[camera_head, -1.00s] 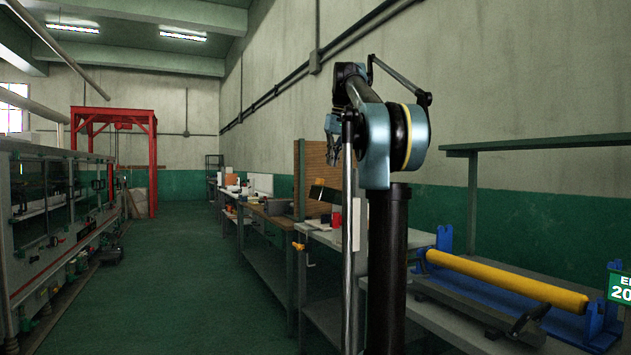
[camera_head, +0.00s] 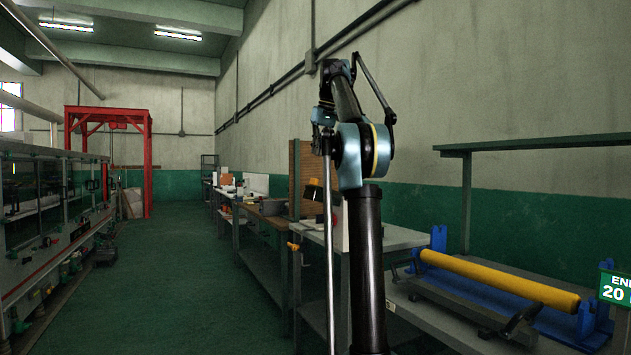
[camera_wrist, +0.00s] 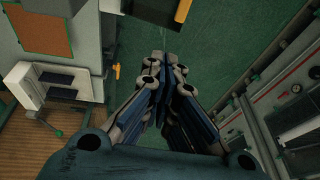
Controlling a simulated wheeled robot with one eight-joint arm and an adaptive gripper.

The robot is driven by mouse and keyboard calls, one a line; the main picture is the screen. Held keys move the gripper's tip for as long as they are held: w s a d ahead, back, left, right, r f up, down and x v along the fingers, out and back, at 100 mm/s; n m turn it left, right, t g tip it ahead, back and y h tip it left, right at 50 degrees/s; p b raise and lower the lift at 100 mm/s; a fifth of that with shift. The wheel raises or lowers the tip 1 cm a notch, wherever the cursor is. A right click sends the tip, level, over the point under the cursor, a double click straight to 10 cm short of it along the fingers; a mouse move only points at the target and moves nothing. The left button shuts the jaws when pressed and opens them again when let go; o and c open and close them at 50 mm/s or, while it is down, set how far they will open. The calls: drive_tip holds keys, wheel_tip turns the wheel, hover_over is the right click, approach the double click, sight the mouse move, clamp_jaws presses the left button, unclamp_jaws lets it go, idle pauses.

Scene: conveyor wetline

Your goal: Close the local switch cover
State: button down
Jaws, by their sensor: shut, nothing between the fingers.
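My gripper (camera_wrist: 167,68) is in the wrist view, pointing down over the green floor, with its fingers together and nothing between them. In the head view my arm stands raised right of the middle, and the fingers are too small or hidden to make out there. No local switch cover can be told apart in either view. A long machine line with clear panels and pipes (camera_head: 60,225) runs along the left of the head view. Part of what looks like the same line (camera_wrist: 285,100) shows at the right of the wrist view, apart from my gripper.
Workbenches (camera_head: 268,220) line the right wall. A nearer bench holds a yellow roller (camera_head: 495,278) on blue supports. A red frame (camera_head: 110,125) stands at the far left. The green floor aisle (camera_head: 180,280) between the line and benches is clear.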

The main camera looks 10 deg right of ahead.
drive_tip(key=s+x, duration=0.1)
drive_tip(key=x, duration=1)
drive_tip(key=shift+a+f, duration=0.15)
drive_tip(key=shift+f, duration=0.05)
